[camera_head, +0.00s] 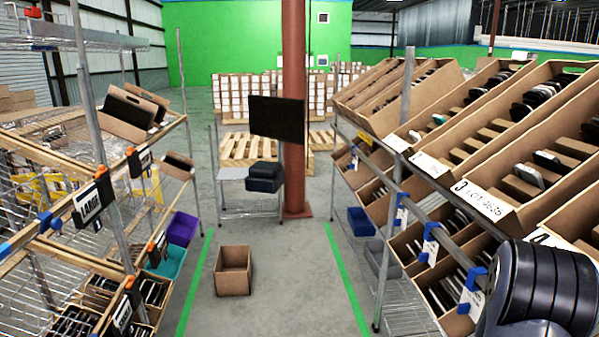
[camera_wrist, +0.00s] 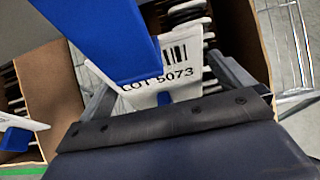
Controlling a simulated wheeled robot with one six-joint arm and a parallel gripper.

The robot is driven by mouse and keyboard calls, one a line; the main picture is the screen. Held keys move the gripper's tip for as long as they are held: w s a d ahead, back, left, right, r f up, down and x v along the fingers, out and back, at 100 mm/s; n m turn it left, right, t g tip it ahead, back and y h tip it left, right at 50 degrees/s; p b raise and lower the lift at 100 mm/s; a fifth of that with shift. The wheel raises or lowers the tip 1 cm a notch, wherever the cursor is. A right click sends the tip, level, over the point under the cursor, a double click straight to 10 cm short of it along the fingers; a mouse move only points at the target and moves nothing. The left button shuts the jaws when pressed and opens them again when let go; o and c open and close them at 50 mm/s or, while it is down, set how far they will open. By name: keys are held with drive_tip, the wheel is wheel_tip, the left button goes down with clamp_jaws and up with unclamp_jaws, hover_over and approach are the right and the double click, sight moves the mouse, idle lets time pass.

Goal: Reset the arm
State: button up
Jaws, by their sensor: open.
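My gripper (camera_wrist: 168,85) shows in the wrist view, its two grey fingers spread apart on either side of a white label. It is open, and I see nothing held between the fingers. The label (camera_wrist: 140,88) reads LOT 5073 and carries a barcode; a blue shelf part (camera_wrist: 105,35) crosses in front of its upper left. An open carton (camera_wrist: 45,100) with dark-edged flat items is behind it. In the head view my dark ribbed arm is at the lower right, close to the right rack; my gripper is not visible there.
The right rack (camera_head: 407,90) holds tilted cartons (camera_head: 490,198) on two levels, close to my arm. The left rack (camera_head: 90,95) holds more cartons. An empty carton (camera_head: 233,282) stands on the floor between green lines. The aisle floor (camera_head: 300,290) beside it is clear.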

drive_tip(key=shift+f+b, duration=0.45)
drive_tip(key=shift+b, duration=0.05)
drive_tip(key=shift+a+f+b, duration=0.2)
drive_tip(key=shift+a+b, duration=0.1)
drive_tip(key=shift+b, duration=0.05)
drive_tip(key=w+v, duration=0.1)
drive_tip(key=v, duration=0.9)
drive_tip(key=x, duration=0.7)
drive_tip(key=s+x, duration=0.1)
drive_tip(key=x, duration=0.2)
drive_tip(key=shift+s+d+r+p, duration=0.1)
drive_tip(key=shift+d+p, duration=0.2)
drive_tip(key=shift+d, duration=0.15)
drive_tip(key=shift+a+r+p, duration=0.2)
drive_tip(key=shift+r+p, duration=0.95)
drive_tip(key=a+b, duration=0.1)
drive_tip(key=a, duration=0.8)
drive_tip(key=shift+s+f, duration=0.25)
drive_tip(key=shift+f, duration=0.05)
drive_tip(key=shift+a, duration=0.1)
